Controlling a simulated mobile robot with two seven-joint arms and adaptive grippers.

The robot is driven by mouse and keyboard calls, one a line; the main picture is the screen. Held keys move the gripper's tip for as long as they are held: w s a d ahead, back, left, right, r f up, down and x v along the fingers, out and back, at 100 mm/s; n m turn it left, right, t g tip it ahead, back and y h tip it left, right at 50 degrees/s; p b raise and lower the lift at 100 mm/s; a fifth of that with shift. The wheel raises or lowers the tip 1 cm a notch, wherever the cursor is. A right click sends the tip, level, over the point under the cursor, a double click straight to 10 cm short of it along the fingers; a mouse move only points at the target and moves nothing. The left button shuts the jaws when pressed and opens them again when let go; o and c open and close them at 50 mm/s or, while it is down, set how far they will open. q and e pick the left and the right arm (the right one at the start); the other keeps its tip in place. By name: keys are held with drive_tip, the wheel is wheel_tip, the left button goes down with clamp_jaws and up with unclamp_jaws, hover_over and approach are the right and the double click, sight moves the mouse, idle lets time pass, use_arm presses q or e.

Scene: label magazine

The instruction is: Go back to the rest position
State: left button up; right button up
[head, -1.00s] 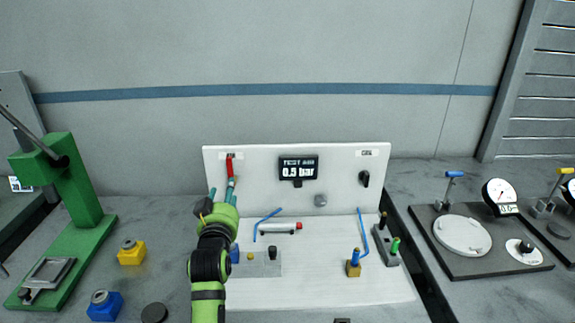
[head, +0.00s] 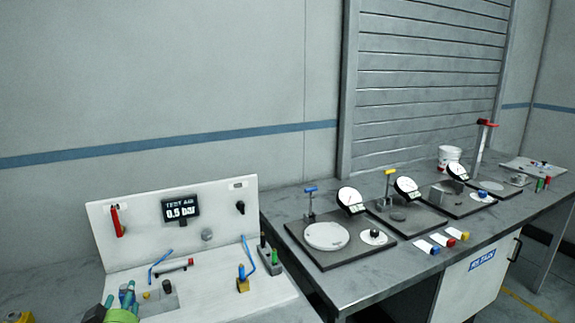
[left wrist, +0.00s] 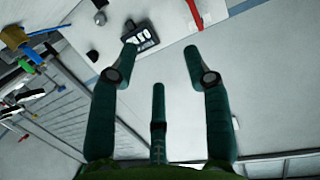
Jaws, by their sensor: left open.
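My left gripper (head: 128,293) shows at the lower left of the head view, partly cut off by the bottom edge. Its dark green fingers are spread and empty in the left wrist view (left wrist: 160,70). It is apart from the red handle (head: 117,221) on the white test panel (head: 150,235). The red handle also shows at the top of the left wrist view (left wrist: 192,12), beyond the fingertips. My right gripper is not in view.
On the panel's base are blue tubes (head: 249,252) and a red-tipped cylinder (head: 174,268). To the right, a long grey bench (head: 365,270) carries several dial gauges (head: 350,197) on dark plates, coloured blocks (head: 434,249) and a white bucket (head: 449,156). A yellow block sits at the lower left edge.

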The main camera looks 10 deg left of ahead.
use_arm(q)
drive_tip(key=s+d+f+m+g+h, duration=0.45)
drive_tip(key=s+d+f, duration=0.25)
drive_tip(key=d+f, duration=0.4)
drive_tip(key=s+d+f+m+g+h, duration=0.1)
drive_tip(key=s+d+f+g, duration=0.3)
drive_tip(key=s, duration=0.5)
drive_tip(key=s+d+f+m+g+h, duration=0.1)
drive_tip(key=s+d+f+g+h, duration=0.15)
drive_tip(key=s+d+f, duration=0.5)
drive_tip(key=s+a+f+g, duration=0.1)
drive_tip(key=s+f, duration=0.1)
drive_tip(key=f, duration=0.8)
drive_tip(key=s+a+f, duration=0.2)
drive_tip(key=f, duration=0.9)
drive_tip(key=s+a+f+g, duration=0.1)
drive_tip(key=s+a+f, duration=0.1)
drive_tip(key=s+f, duration=1.1)
drive_tip(key=shift+s+a+f+g+y, duration=0.3)
drive_tip(key=shift+s+y, duration=0.1)
drive_tip(key=shift+s, duration=0.85)
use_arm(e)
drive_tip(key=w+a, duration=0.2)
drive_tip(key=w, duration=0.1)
